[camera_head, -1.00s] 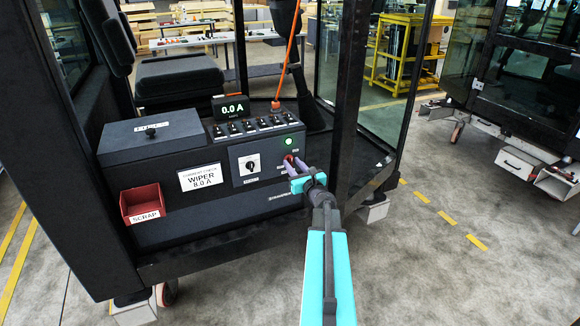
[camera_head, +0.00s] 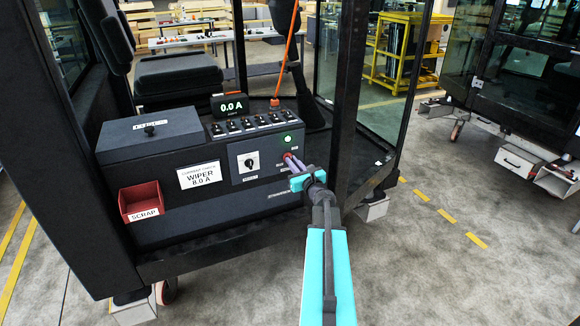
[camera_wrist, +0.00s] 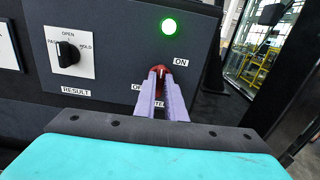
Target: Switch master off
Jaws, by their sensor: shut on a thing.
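The red master switch (camera_wrist: 158,70) is on the front panel of the dark console (camera_head: 225,210), below a lit green lamp (camera_wrist: 169,27). It sits beside an "ON" label, with another label below it partly hidden by my fingers. My gripper (camera_wrist: 160,78) has its two purple fingers closed around the red handle. In the head view my gripper (camera_head: 291,163) reaches the panel at its right end, and the switch is mostly hidden there. The green lamp is also lit in the head view (camera_head: 288,140).
Left of the switch is a black rotary knob (camera_wrist: 67,52) marked RESULT. Several toggles (camera_head: 245,124) and a display reading 0.0 A (camera_head: 231,106) top the console. A red scrap bin (camera_head: 141,199) hangs at left. A dark cab post (camera_head: 347,110) stands close on the right.

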